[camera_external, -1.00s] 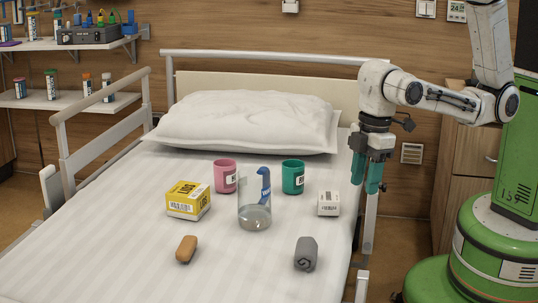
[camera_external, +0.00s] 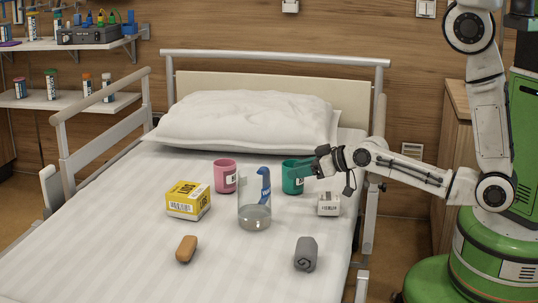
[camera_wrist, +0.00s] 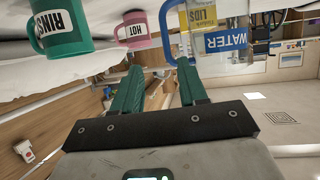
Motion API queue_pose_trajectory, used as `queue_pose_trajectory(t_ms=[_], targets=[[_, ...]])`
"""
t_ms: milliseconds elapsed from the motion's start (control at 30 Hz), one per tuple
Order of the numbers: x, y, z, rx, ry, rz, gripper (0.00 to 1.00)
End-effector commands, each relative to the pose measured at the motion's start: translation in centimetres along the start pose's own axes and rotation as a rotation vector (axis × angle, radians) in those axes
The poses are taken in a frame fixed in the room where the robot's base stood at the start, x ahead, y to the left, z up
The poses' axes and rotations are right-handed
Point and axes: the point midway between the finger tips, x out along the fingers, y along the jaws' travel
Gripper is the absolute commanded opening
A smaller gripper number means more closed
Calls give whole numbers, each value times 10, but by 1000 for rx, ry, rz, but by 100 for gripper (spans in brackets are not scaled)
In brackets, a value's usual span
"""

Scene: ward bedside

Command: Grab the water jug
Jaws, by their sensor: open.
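The water jug (camera_external: 254,212) is clear, part filled, and stands upright on the bed with its blue handle facing right. In the wrist view the jug (camera_wrist: 236,18) shows at the top, with a WATER label and its blue handle (camera_wrist: 168,32). My gripper (camera_external: 297,174) is right of the jug, level with the green mug in the picture, its fingers pointing left. In the wrist view my gripper (camera_wrist: 158,66) has its two green fingers apart with nothing between them. The handle lies beyond the fingertips, near the right one. They appear apart from it.
A green mug (camera_external: 290,181) and a pink mug (camera_external: 224,177) stand behind the jug. A yellow box (camera_external: 187,201) is to its left and a white box (camera_external: 328,205) to its right.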

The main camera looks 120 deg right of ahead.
Motion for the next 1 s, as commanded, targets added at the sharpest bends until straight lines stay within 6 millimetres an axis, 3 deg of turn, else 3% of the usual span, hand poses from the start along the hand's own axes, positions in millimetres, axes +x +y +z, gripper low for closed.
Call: queue_pose_trajectory(t_ms=[200,467,800,1000], targets=[[34,-1,0,0,1,-1,43],[54,-3,-1,-1,-2,-3,43],[97,-10,-3,-1,-2,-2,43],[102,-10,-4,-1,-3,-3,43]])
